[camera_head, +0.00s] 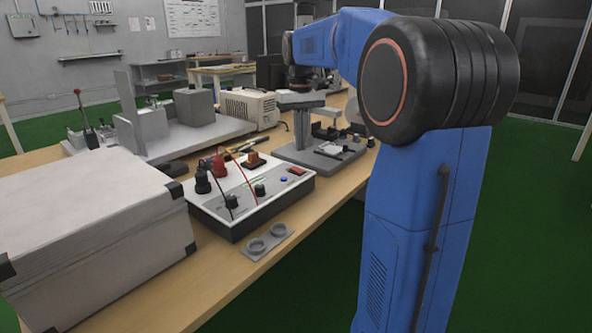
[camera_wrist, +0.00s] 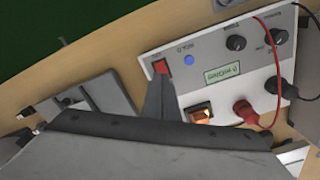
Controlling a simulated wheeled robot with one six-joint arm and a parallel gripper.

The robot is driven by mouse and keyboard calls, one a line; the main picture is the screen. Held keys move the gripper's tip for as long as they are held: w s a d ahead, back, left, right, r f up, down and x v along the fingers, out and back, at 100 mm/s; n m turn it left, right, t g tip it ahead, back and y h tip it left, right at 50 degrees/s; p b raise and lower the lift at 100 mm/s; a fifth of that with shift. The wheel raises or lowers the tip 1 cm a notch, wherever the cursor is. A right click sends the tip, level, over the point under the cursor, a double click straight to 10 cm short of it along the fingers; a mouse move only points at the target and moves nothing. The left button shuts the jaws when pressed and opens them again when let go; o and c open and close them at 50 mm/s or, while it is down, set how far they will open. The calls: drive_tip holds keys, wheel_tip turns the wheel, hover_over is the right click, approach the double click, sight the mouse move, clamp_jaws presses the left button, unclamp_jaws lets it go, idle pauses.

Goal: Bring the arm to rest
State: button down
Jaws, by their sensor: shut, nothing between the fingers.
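My blue arm (camera_head: 420,200) rises at the right of the head view and bends left over the table. In the wrist view my gripper (camera_wrist: 159,82) is shut and empty. Its fingertips show in front of the edge of a white-topped test box (camera_wrist: 217,47), close to the box's red switch (camera_wrist: 160,66). I cannot tell the gap between them. In the head view the test box (camera_head: 222,212) stands on the table, and my fingertips cannot be made out there.
The box carries a lit orange switch (camera_wrist: 200,113), a blue button (camera_wrist: 189,60) and a red plug (camera_wrist: 245,111) with a cable. A large grey case (camera_head: 90,225), a grey stand (camera_head: 315,155) and a beige instrument (camera_head: 248,108) crowd the wooden table (camera_head: 290,240). Green floor (camera_head: 530,230) lies open at right.

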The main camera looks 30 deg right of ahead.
idle(0.4)
drive_tip(key=s+a+f+n+t, duration=0.1)
drive_tip(key=s+a+f, duration=0.2)
drive_tip(key=s+a, duration=0.35)
drive_tip(key=s+a+f+t, duration=0.15)
drive_tip(key=s+a, duration=0.25)
drive_tip(key=s, duration=0.6)
drive_tip(key=s+a+f+n+t, duration=0.1)
drive_tip(key=s+a+f, duration=0.4)
drive_tip(key=s+f, duration=0.7)
drive_tip(key=shift+s+a+f+t, duration=0.15)
drive_tip(key=shift+s+f+t, duration=0.1)
drive_tip(key=shift+s+t, duration=0.5)
drive_tip(key=shift+s, duration=0.1)
